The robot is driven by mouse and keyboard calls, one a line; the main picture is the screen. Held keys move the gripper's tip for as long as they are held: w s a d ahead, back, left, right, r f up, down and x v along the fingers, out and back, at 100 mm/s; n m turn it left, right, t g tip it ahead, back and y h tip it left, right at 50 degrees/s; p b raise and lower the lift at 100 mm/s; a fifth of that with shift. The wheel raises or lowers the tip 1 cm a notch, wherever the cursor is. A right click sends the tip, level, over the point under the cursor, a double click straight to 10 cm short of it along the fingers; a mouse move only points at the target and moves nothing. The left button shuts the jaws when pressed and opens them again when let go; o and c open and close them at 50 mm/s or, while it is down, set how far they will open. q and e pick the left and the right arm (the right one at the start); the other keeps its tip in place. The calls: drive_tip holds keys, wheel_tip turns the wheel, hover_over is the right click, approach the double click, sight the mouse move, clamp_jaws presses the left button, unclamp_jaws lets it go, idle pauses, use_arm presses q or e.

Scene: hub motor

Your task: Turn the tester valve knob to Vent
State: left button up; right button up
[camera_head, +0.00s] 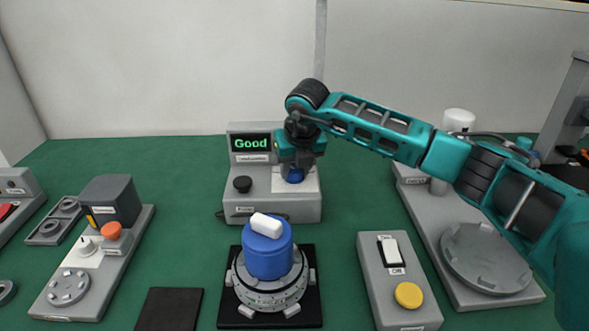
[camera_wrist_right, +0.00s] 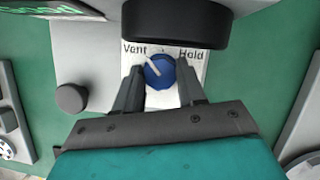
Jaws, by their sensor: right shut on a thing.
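The tester (camera_head: 245,201) stands at the back middle, with a screen (camera_head: 253,143) that reads "Good" in green. Its blue valve knob (camera_head: 294,175) is on the white plate at the right of its front part. In the right wrist view the knob (camera_wrist_right: 160,72) sits between the labels Vent, on the left, and Hold, on the right. Its white pointer line slants up and left, toward Vent. My right gripper (camera_head: 297,163) reaches down over the knob and is shut on it, one finger on each side (camera_wrist_right: 160,85). My left gripper is not in view.
A black round knob (camera_head: 242,184) is left of the valve knob. A blue cylinder with a white cap (camera_head: 268,247) stands on a round fixture in front. A switch box with a yellow button (camera_head: 408,295) is at front right. Green table (camera_head: 185,170) is clear left of the tester.

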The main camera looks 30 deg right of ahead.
drive_tip(key=shift+d+n, duration=0.1)
drive_tip(key=shift+n, duration=0.5)
drive_tip(key=shift+n+y, duration=0.3)
drive_tip(key=o, duration=1.1)
drive_tip(key=shift+c, duration=0.2)
drive_tip(key=shift+r, duration=0.1)
drive_tip(key=v, duration=1.2)
drive_tip(key=shift+s+r+p, duration=0.15)
drive_tip(key=shift+r+p, duration=0.15)
drive_tip(key=shift+r, duration=0.1)
